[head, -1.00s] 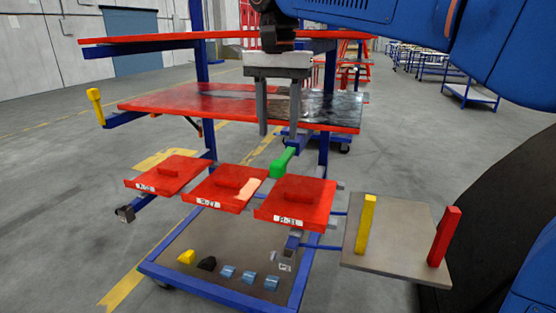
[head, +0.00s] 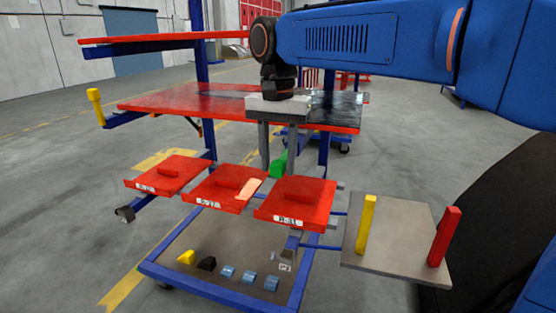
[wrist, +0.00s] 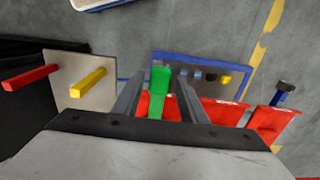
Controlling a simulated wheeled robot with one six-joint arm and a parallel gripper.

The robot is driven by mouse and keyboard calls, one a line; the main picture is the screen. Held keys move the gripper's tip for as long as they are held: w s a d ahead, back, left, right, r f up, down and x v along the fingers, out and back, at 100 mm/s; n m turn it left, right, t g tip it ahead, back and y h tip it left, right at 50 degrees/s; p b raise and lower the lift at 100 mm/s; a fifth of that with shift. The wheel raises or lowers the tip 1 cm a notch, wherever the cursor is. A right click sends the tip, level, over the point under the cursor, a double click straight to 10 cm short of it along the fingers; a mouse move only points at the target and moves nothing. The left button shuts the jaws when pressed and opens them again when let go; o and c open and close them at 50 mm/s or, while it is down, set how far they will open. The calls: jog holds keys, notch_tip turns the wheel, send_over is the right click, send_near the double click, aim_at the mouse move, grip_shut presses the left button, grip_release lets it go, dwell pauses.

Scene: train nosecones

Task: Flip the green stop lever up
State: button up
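The green stop lever (head: 279,166) sits at the back edge of the right red panel, beside the blue frame post. My gripper (head: 278,172) points down from above, with its two grey fingers on either side of the lever. In the wrist view the green lever (wrist: 157,92) stands between the open fingers (wrist: 159,80), with a visible gap on each side. The fingers do not appear closed on it. In the head view the right finger and the red panel hide part of the lever.
Red panels (head: 295,203) lie in front of the lever. A red shelf (head: 170,101) is close behind my gripper, with another above it. A grey plate (head: 400,240) with yellow (head: 365,225) and red (head: 444,238) uprights stands at right. A yellow lever (head: 95,106) is at far left.

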grip_shut()
jog(key=shift+w+d+r+g+y, duration=0.1)
jog(key=shift+w+r+g+y, duration=0.15)
jog(key=shift+r+g, duration=0.45)
jog(key=shift+w+d+r+g+y, duration=0.1)
jog(key=shift+w+r+g+y, duration=0.15)
jog(key=shift+r+g, duration=0.45)
jog(key=shift+o, duration=1.5)
grip_release()
